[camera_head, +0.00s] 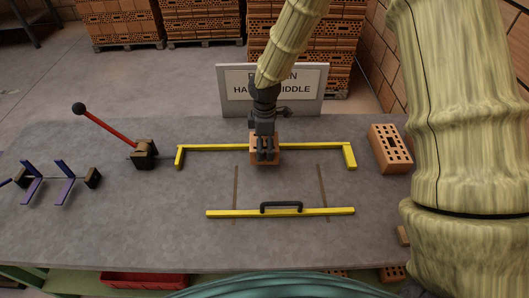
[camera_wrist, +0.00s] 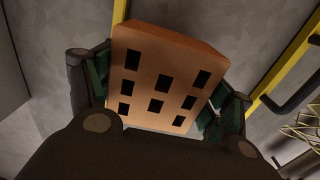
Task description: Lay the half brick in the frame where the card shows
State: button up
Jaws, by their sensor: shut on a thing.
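My gripper (camera_head: 265,152) is shut on an orange half brick (camera_head: 256,147) near the back bar of the yellow frame. In the wrist view the half brick (camera_wrist: 168,78), with several dark holes, sits between the green pads of my gripper (camera_wrist: 162,92). I cannot tell whether it touches the table. The yellow frame has a back bar (camera_head: 215,147) with short ends and a separate front bar (camera_head: 235,213) with a black handle. The card (camera_head: 310,84) stands behind the frame; my arm hides part of its words, but "HA" and "MIDDLE" show.
A larger holed brick (camera_head: 390,149) lies right of the frame. A red lever (camera_head: 107,127) on a dark block and purple brackets (camera_head: 65,180) stand at left. Two dark strips (camera_head: 322,190) cross the table inside the frame. The table (camera_head: 130,225) is clear at front left.

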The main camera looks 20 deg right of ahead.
aim_at(265, 141)
jog(key=shift+f+p, duration=0.3)
jog(key=shift+f, duration=1.75)
jog(key=o, duration=1.4)
jog(key=shift+s+f, duration=0.1)
jog(key=shift+c, duration=0.2)
notch_tip(265, 141, up, 12)
jog(key=shift+r+b, duration=0.15)
jog(key=shift+b, duration=0.8)
